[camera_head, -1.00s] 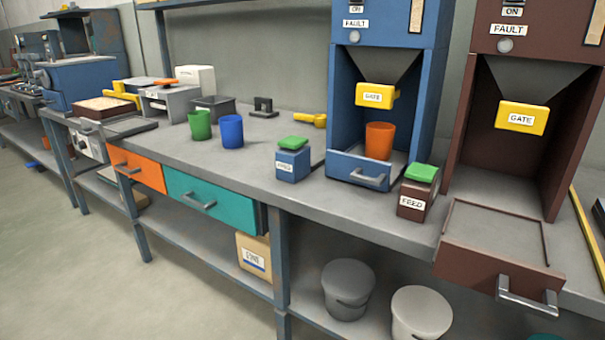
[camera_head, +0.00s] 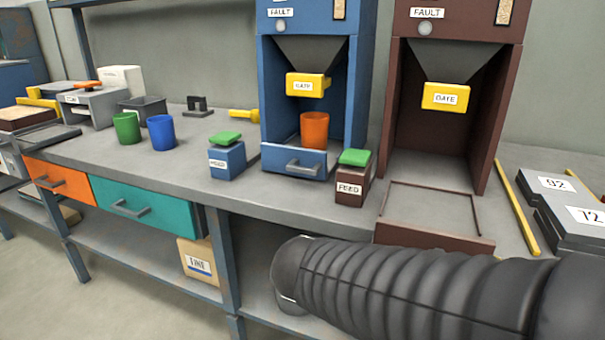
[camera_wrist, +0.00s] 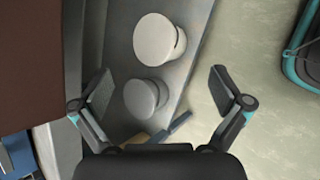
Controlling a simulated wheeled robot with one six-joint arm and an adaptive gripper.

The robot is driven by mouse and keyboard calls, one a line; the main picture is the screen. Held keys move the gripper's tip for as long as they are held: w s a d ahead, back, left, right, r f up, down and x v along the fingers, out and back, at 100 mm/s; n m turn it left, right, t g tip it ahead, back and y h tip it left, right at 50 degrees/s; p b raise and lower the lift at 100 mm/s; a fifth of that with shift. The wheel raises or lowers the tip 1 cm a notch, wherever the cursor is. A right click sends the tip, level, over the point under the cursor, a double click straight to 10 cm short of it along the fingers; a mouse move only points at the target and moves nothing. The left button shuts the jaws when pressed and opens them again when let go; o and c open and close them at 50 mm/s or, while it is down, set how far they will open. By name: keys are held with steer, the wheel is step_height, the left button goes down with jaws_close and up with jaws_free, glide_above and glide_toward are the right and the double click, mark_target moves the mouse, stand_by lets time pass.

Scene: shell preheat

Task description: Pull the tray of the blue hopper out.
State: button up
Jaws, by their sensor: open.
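The blue hopper (camera_head: 268,110) stands on the bench in the head view. In the head view my dark arm crosses the lower right, and the gripper itself does not show there.
The brown hopper (camera_head: 396,110) stands to the right, its brown tray (camera_head: 430,210) pulled out. Feed boxes, blue (camera_head: 227,160) and brown (camera_head: 352,182), flank the blue tray's front. Green (camera_head: 127,128) and blue (camera_head: 161,132) cups stand left. Two round pots (camera_wrist: 153,38) sit on the lower shelf.

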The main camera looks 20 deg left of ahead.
steer(key=w+a+r+n+t, duration=0.2)
steer(key=a+n+t, duration=0.15)
steer(key=a, duration=0.25)
steer(key=w+a+r+n+t, duration=0.2)
steer(key=a+r+n, duration=0.1)
steer(key=a+n, duration=0.2)
steer(key=n+t+y, duration=0.3)
steer(key=n+t, duration=0.2)
steer(key=n, duration=0.2)
glide_toward(301, 171)
steer(key=shift+g, duration=0.25)
steer(key=w, duration=1)
steer(key=shift+w+d+r, duration=0.25)
steer(key=shift+w+d, duration=0.05)
steer(key=shift+w, duration=0.1)
